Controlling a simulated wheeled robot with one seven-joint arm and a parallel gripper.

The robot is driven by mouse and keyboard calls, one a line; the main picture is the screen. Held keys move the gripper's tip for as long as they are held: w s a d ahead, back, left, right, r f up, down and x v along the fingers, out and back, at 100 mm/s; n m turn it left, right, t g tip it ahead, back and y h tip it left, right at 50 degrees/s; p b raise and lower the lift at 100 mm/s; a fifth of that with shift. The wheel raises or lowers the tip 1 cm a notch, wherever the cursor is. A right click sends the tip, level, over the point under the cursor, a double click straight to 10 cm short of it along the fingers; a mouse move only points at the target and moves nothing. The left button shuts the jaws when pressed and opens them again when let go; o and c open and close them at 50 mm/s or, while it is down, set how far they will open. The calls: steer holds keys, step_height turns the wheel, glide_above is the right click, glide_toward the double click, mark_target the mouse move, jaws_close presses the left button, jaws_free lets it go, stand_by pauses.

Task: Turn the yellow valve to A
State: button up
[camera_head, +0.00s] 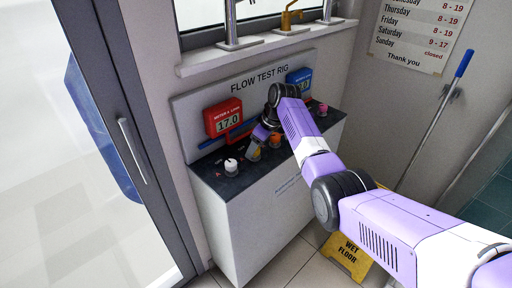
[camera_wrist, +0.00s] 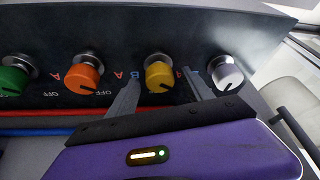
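The yellow valve (camera_wrist: 159,75) is a round knob on the dark panel (camera_wrist: 215,35) of the test rig. In the wrist view it sits between the two fingers of my gripper (camera_wrist: 160,84), which are spread apart with a gap visible on each side. A dark pointer mark shows at the knob's lower right. A blue letter B stands to its left, and a red letter, seemingly A, to its right, partly behind the finger. In the head view my gripper (camera_head: 258,146) reaches down onto the panel and partly hides the yellow valve.
A white knob (camera_wrist: 227,74) is close on the right in the wrist view; an orange knob (camera_wrist: 84,72) and a green knob (camera_wrist: 14,78) are on the left. A red meter (camera_head: 224,117) reading 17.0 stands behind the panel. A yellow wet-floor sign (camera_head: 346,256) stands on the floor.

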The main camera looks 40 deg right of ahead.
steer(key=a+v, duration=0.1)
steer(key=v, duration=0.6)
steer(key=shift+d+r+b, duration=0.4)
steer(key=shift+d, duration=0.15)
steer(key=shift+s, duration=0.15)
